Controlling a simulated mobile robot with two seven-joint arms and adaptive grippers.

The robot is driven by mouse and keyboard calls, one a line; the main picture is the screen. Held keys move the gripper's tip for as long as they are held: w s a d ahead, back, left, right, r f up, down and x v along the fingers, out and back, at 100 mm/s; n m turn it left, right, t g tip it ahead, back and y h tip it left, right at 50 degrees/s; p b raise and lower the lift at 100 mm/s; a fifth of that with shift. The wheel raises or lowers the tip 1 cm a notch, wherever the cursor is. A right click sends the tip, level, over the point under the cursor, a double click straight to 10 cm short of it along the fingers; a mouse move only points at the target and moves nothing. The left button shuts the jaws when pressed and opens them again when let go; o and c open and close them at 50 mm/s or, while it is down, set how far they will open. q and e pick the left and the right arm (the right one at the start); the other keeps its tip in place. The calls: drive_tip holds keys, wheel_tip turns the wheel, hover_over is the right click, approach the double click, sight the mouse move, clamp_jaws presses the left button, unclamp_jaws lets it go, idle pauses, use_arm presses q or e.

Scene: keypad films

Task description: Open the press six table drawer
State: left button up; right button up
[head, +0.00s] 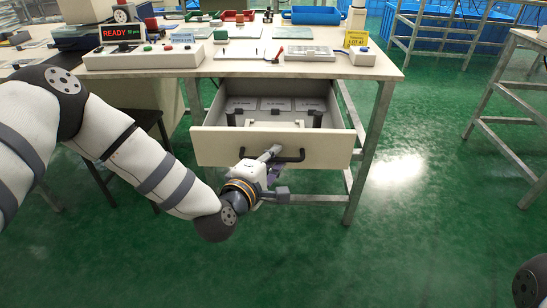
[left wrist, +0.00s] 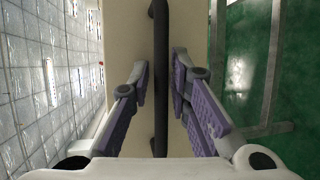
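The table drawer (head: 222,146) is pulled out from under the workbench, its inside showing. Its dark bar handle (head: 292,156) runs across the cream front; it also shows as a dark vertical bar in the left wrist view (left wrist: 161,100). My left gripper (head: 274,168) is at the handle. In the left wrist view its purple-padded fingers (left wrist: 161,75) lie on either side of the bar, with a narrow gap showing on each side, so it looks open around the handle. The right gripper is not in view.
The workbench top (head: 225,67) holds a control box (head: 145,57) with a "READY" display, a keypad-like panel (head: 308,53) and a yellow sign (head: 356,38). Inside the drawer are flat grey plates (head: 276,104) and dark posts. A table leg (head: 368,150) stands right of the drawer. Green floor is clear in front.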

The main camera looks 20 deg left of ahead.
use_arm(q)
drive_tip(key=v, duration=1.2)
drive_tip(key=shift+f, duration=0.1)
drive_tip(key=s+d+f+m+g+h+p, duration=0.1)
drive_tip(key=s+d+f+m+g+p, duration=0.1)
drive_tip(key=s+f+m+g, duration=0.55)
drive_tip(key=s+d+f+m+g+h+p, duration=0.15)
drive_tip(key=s+f, duration=0.25)
drive_tip(key=s, duration=0.6)
drive_tip(key=s+a+m+g+y+p, duration=0.2)
drive_tip(key=s+a+m+g, duration=0.2)
drive_tip(key=s, duration=0.7)
drive_tip(key=s+a+f+m+g+y+p, duration=0.1)
drive_tip(key=s+a+m+g, duration=0.3)
drive_tip(key=s, duration=0.7)
drive_tip(key=shift+s+f+g+y+p, duration=0.35)
drive_tip(key=shift+g+y+p, duration=0.25)
drive_tip(key=shift+y, duration=0.15)
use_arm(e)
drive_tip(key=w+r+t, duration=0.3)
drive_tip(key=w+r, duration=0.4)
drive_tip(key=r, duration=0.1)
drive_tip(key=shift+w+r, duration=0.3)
